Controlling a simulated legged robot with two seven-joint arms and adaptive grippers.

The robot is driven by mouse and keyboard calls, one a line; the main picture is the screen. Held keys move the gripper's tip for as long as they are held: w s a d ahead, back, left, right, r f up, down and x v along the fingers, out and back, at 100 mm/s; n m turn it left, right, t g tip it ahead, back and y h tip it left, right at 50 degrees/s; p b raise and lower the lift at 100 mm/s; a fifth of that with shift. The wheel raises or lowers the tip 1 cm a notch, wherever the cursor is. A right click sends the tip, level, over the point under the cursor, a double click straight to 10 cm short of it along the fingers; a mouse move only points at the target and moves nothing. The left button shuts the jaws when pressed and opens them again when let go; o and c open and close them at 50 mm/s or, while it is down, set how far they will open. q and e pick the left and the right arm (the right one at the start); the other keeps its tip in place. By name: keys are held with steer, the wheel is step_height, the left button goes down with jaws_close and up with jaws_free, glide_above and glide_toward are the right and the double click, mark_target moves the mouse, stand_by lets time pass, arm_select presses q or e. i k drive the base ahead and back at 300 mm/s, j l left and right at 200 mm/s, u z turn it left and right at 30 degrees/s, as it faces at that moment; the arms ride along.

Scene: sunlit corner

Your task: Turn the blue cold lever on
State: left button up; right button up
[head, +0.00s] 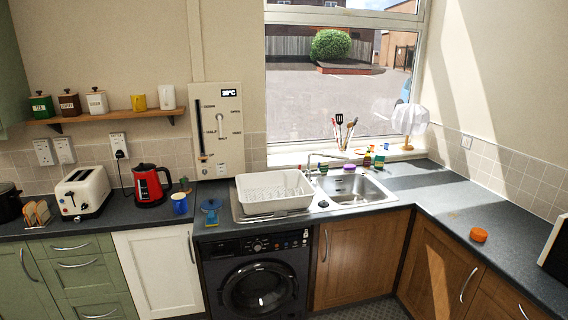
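A thin metal tap (318,156) stands behind the sink (350,185) below the window. A blue cold lever cannot be made out for certain; the small coloured parts near the tap are too small to tell. A cream wall panel (230,158) with a small display, a dark vertical slot and a pale dial hangs left of the window. A small blue object (210,208) lies on the counter below the panel; I cannot tell what it is. Neither of my grippers shows in the head view.
A white dish rack (272,191) sits on the drainer beside the sink. A red kettle (150,186), a blue mug (179,203) and a cream toaster (85,189) stand to the left. An orange item (479,234) lies on the right counter, which has much free room.

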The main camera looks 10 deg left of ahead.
mark_target(318, 173)
steer(key=i+l+u, duration=0.55)
steer(key=i+l, duration=0.2)
steer(key=i+l+u, duration=0.3)
steer(key=l, duration=0.25)
